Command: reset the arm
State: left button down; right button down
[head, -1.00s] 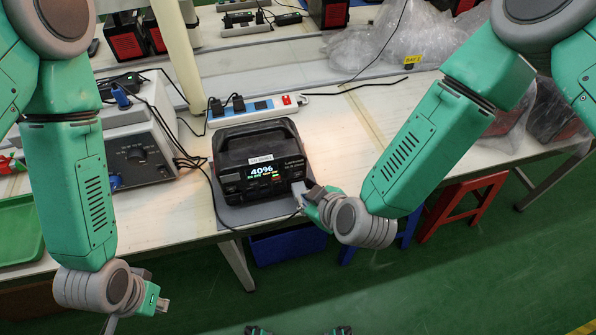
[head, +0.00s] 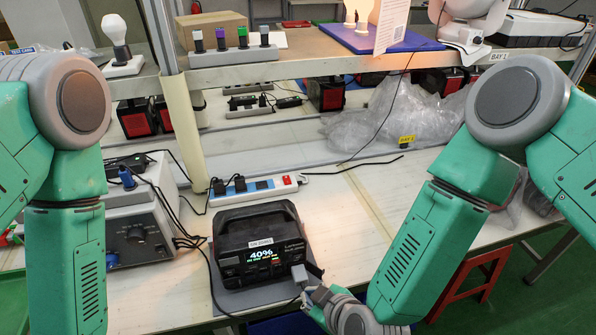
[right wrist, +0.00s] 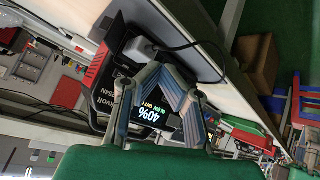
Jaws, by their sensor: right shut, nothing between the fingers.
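My right arm comes in from the right, and my right gripper (head: 312,294) is low in the head view, just off the front right corner of the black power station (head: 258,243). The gripper is shut and empty, as its fingers (right wrist: 166,72) show in the right wrist view. The power station stands upright on a grey mat (head: 236,298), its lit screen reading 40%. A pale plug (head: 300,275) sits at its right front, with a cable beside it; the plug also shows in the right wrist view (right wrist: 140,48). My left arm is in view, but its gripper is out of frame.
A white power strip (head: 252,188) lies behind the station. A grey instrument box (head: 136,228) with cables stands to the left. A shelf (head: 300,66) crosses the back, with plastic bags (head: 380,120) below. A red stool (head: 470,283) is at the right.

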jog(key=s+d+f+m+g+h+b, duration=0.1)
jog(key=s+d+f+m+g+b, duration=0.1)
jog(key=s+d, duration=0.4)
jog(key=s+d+f+m+g+h+b, duration=0.2)
jog(key=s+d+f+m+b, duration=0.2)
jog(key=d, duration=0.7)
jog(key=s+d+f+m+g+h+b, duration=0.2)
jog(key=s+d+f+m+g+b, duration=0.1)
jog(key=s+d+f, duration=0.5)
jog(key=shift+s+d+m, duration=0.35)
jog(key=shift+s+m, duration=0.05)
jog(key=shift+s, duration=0.2)
